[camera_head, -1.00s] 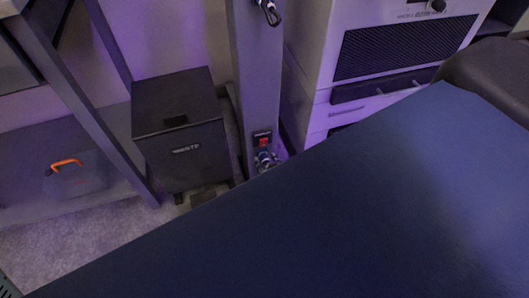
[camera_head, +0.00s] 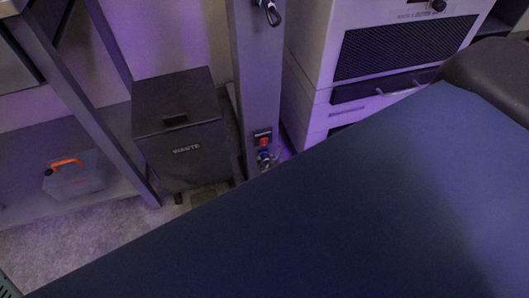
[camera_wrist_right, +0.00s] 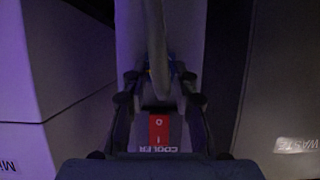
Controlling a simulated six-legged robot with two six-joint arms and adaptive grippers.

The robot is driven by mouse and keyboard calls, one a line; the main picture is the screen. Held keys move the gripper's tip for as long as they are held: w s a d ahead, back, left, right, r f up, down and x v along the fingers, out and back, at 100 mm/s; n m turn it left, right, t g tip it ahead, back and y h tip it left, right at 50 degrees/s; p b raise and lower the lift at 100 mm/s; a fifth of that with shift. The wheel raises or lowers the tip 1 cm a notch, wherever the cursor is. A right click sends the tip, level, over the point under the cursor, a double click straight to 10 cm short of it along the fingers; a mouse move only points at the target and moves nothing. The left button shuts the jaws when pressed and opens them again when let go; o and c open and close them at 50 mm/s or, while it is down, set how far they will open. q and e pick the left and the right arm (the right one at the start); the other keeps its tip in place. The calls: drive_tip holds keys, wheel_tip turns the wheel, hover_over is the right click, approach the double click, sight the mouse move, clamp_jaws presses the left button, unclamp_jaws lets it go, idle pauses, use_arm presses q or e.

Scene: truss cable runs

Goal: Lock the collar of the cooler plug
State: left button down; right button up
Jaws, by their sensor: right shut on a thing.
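The cooler plug (camera_head: 264,157) is a small blue piece low on the grey post, just below a red switch. In the right wrist view, the plug (camera_wrist_right: 172,72) is mostly hidden behind a thick grey cable and the fingers. My right gripper (camera_wrist_right: 160,78) has its dark fingers on both sides of the plug, shut on it. My left gripper is not in view.
A dark WASTE bin (camera_head: 182,135) stands left of the post, a white cabinet (camera_head: 325,75) right. A grey case with an orange handle (camera_head: 72,178) lies far left.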

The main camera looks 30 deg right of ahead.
clamp_jaws()
drive_tip(key=shift+w+d+m+t+y, duration=0.15)
drive_tip(key=shift+m+t+y, duration=0.15)
drive_tip(key=shift+m+y, duration=0.5)
drive_tip(key=o, duration=0.8)
unclamp_jaws()
drive_tip(key=shift+c, duration=0.2)
drive_tip(key=shift+s+a+p, duration=0.2)
drive_tip(key=shift+s+p, duration=0.15)
drive_tip(key=shift+s, duration=0.5)
drive_tip(key=shift+s+a+p, duration=0.2)
drive_tip(key=shift+s+p, duration=0.15)
drive_tip(key=shift+s, duration=0.5)
drive_tip(key=shift+s+a+p, duration=0.2)
drive_tip(key=shift+s+p, duration=0.15)
drive_tip(key=shift+s, duration=0.5)
